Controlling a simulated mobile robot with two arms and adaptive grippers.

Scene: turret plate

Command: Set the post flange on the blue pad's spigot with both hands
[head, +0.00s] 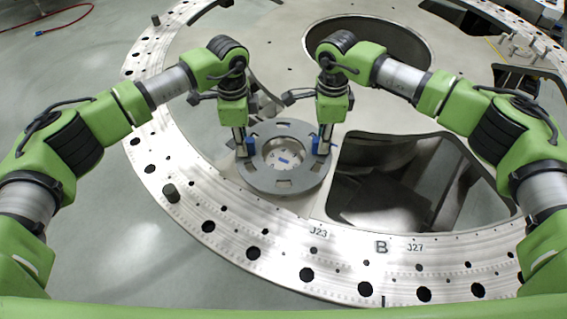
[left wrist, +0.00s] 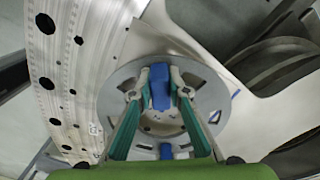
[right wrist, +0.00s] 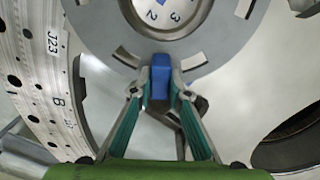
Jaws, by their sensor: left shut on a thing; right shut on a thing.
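The post flange (head: 282,186) is a flat grey ring with slots and two blue grip blocks on opposite sides. My left gripper (head: 245,147) is shut on its left block, which shows in the left wrist view (left wrist: 160,86). My right gripper (head: 319,147) is shut on its right block, which shows in the right wrist view (right wrist: 160,76). The flange looks about level over the pale plate; I cannot tell whether it is touching or held above. Through its hole a pale surface with small blue marks shows, and digits in the right wrist view. I cannot make out the spigot.
The big turret ring (head: 205,225) with bolt holes curves around the front and left. A dark rectangular opening (head: 420,180) lies right of the flange, and a round opening (head: 370,45) lies behind.

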